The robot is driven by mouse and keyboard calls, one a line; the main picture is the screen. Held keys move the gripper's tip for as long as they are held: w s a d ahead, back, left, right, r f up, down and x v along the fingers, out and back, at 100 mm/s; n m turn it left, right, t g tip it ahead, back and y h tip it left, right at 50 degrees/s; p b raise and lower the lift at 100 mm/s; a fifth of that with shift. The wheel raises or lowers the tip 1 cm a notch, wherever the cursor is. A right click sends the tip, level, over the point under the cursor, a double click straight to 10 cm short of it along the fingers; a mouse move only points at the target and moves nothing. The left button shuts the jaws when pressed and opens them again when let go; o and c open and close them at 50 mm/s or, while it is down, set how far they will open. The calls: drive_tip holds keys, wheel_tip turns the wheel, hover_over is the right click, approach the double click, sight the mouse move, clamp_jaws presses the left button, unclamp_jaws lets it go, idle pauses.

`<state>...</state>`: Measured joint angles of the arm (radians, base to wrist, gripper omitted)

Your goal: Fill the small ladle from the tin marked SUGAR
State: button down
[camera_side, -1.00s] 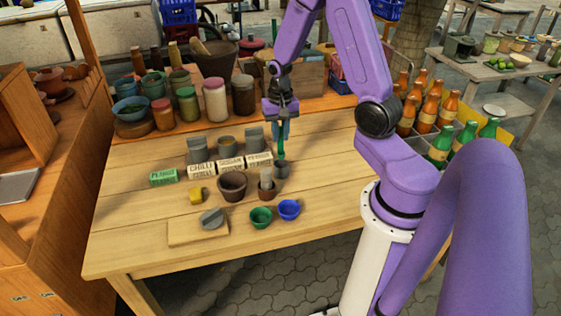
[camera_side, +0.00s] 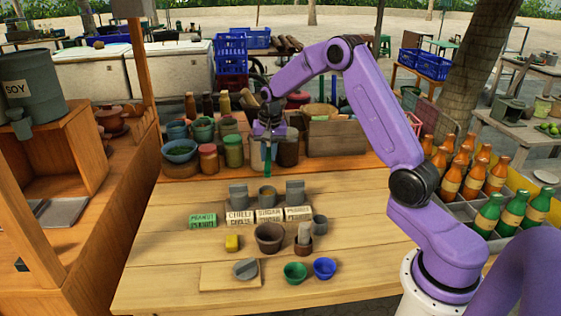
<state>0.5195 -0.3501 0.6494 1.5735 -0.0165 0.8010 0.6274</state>
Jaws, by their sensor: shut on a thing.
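My gripper (camera_side: 268,135) is shut on the upper part of the small ladle, whose thin green handle (camera_side: 267,161) points straight down. The handle's lower end is at or just above the mouth of the middle tin (camera_side: 267,197), which is open and shows brown inside. The ladle's bowl cannot be made out, and I cannot tell whether it is inside the tin. A pale block marked SUGAR (camera_side: 269,216) stands in front of this tin. A grey cup (camera_side: 319,224) stands to the right of the labels.
Grey tins stand left (camera_side: 238,194) and right (camera_side: 295,191) of the middle tin. In front are a clay mortar (camera_side: 269,238), a small pot (camera_side: 304,240), a green bowl (camera_side: 295,272) and a blue bowl (camera_side: 324,268). Jars (camera_side: 233,150) crowd the back. The table's right side is clear.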

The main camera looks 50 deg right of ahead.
sight(269, 172)
drive_tip(key=shift+w+f, duration=0.1)
drive_tip(key=shift+f, duration=4.2)
drive_tip(key=shift+f, duration=0.2)
drive_tip(key=shift+f, duration=0.2)
drive_tip(key=shift+r, duration=0.1)
drive_tip(key=shift+r, duration=3.2)
